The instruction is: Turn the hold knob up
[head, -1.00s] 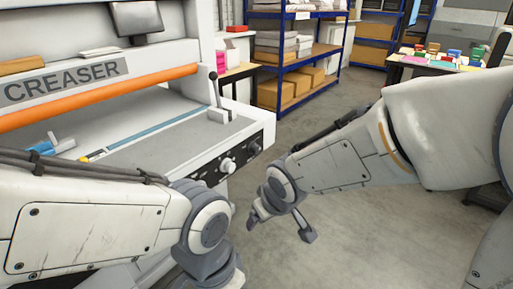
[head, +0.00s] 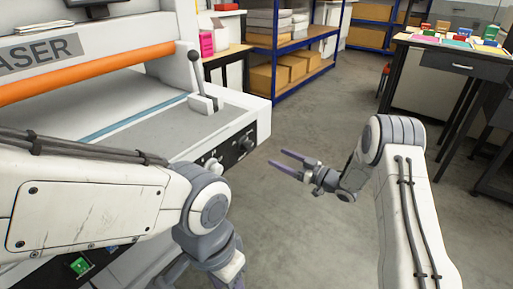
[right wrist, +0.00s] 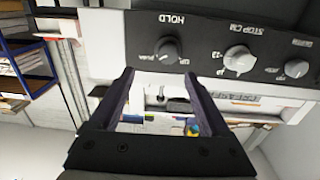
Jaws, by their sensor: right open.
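The hold knob (right wrist: 168,48) is a round dark grey knob under the label HOLD on the creaser's black control panel, which appears upside down in the right wrist view. In the head view it is the dark knob (head: 247,143) at the panel's right end. My right gripper (head: 277,158) is open and empty, its two fingers pointing left toward the panel. In the right wrist view its fingertips (right wrist: 159,75) are spread just below the hold knob, apart from it. My left arm crosses the lower left of the head view; its gripper (head: 213,277) is mostly cut off.
A paler STOP CM knob (right wrist: 240,60) sits beside the hold knob, with another knob (right wrist: 297,68) farther along. A lever (head: 196,80) rises from the creaser bed (head: 150,140). Blue shelving (head: 290,45) stands behind. The floor right of the creaser is open.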

